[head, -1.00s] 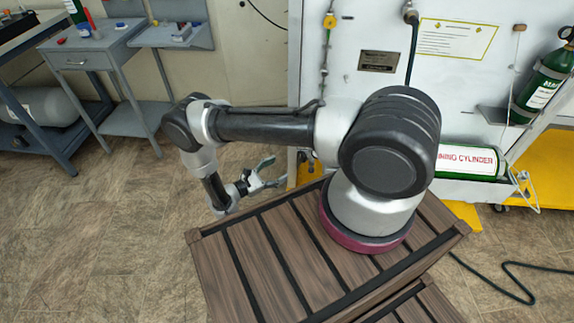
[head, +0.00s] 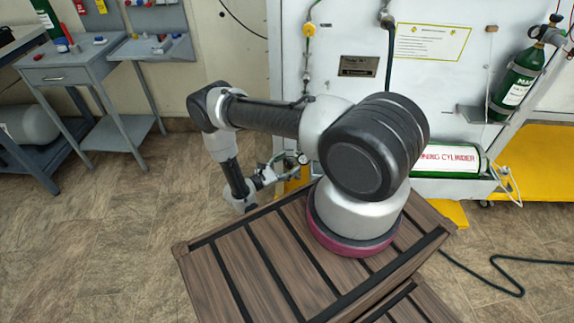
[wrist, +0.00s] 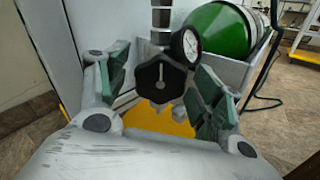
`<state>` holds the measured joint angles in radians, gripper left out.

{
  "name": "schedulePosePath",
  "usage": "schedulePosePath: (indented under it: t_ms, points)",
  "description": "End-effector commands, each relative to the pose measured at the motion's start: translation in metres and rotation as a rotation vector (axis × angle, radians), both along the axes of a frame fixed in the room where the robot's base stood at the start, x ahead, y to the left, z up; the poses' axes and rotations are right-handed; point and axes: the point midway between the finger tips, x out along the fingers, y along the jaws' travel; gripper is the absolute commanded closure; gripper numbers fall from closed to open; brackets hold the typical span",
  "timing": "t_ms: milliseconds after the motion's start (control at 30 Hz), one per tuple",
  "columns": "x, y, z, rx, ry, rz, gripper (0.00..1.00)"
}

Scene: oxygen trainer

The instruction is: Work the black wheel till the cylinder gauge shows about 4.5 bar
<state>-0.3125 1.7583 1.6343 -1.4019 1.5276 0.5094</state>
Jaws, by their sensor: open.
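In the wrist view the black wheel (wrist: 160,78), a lobed knob with a white mark, faces me below a metal stem. The small round cylinder gauge (wrist: 190,45) has a white dial and sits just right of and above the wheel. Its needle reading is too small to tell. My gripper (wrist: 163,82) is open, with one green-padded finger on each side of the wheel. I cannot tell whether either finger touches it. In the head view my gripper (head: 278,172) is beside the gauge (head: 302,158); the wheel is not distinguishable there.
A green cylinder (wrist: 218,30) lies behind the gauge; the labelled training cylinder (head: 447,158) lies by the panel. A smaller green cylinder (head: 517,82) hangs at right. A slatted wooden platform (head: 240,268) is under my arm. A grey workbench (head: 80,65) stands left; floor between is clear.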

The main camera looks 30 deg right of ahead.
Motion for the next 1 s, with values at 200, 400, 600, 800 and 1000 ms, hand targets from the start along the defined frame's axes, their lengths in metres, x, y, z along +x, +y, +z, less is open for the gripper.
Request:
schedulePosePath:
  t_ms: [200,400,600,800,1000]
  points:
    - [0.0002,-0.0001,0.0001,0.0,0.0,0.001,0.36]
    - [0.0002,0.0,0.0001,0.0,0.0,0.001,0.72]
    - [0.0001,0.0001,0.0,-0.001,0.004,0.001,0.8]
    - [0.0,0.0002,0.0,-0.007,0.051,0.001,0.8]
    - [-0.0003,0.0003,0.0,-0.024,0.167,0.001,0.8]
